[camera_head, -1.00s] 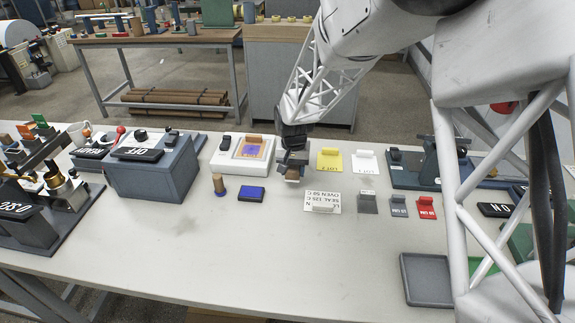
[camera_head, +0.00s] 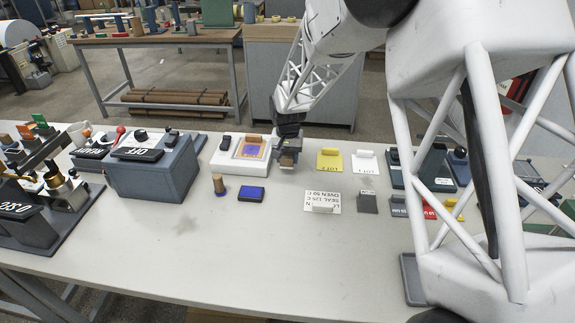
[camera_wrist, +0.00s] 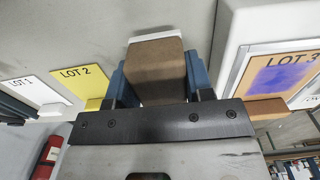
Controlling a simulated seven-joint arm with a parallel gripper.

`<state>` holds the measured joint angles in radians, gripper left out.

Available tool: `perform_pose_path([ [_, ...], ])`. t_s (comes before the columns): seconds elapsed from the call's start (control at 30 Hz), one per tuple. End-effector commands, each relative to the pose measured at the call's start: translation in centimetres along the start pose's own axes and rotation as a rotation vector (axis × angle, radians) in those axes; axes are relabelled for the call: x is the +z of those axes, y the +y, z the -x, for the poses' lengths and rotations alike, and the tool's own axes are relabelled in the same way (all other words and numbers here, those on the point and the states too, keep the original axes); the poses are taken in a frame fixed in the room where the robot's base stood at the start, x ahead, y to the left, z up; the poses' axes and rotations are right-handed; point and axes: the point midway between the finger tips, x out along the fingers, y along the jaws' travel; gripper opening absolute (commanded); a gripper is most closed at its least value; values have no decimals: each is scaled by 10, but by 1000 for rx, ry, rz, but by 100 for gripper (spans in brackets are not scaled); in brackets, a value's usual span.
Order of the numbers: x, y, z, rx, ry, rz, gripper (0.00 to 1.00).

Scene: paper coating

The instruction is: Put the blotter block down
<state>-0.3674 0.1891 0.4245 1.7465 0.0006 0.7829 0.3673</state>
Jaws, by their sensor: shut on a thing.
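The blotter block (camera_wrist: 157,70) is a brown block with a white strip along its far edge in the wrist view. My gripper (camera_wrist: 158,85) is shut on it, with a blue finger on each side. In the head view my gripper (camera_head: 288,150) holds the blotter block (camera_head: 287,160) just right of the white stand with the purple-stained sheet. From these views I cannot tell whether the block touches the table.
The white stand (camera_head: 226,161) carries the purple-stained LOT 3 sheet (camera_wrist: 286,75). A yellow LOT 2 card (camera_head: 329,160) and a white LOT 1 card (camera_head: 366,164) stand to the right. A blue pad (camera_head: 251,194) and a stamp (camera_head: 219,185) lie in front. The front tabletop (camera_head: 200,255) is clear.

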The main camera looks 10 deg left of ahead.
Motion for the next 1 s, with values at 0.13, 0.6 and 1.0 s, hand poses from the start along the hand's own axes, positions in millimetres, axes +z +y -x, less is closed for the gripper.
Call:
perform_pose_path([
  [0.13,0,0,-9,1,-2,0,22],
  [0.6,0,0,-35,0,0,0,22],
  [1.0,0,0,-38,0,0,0,64],
])
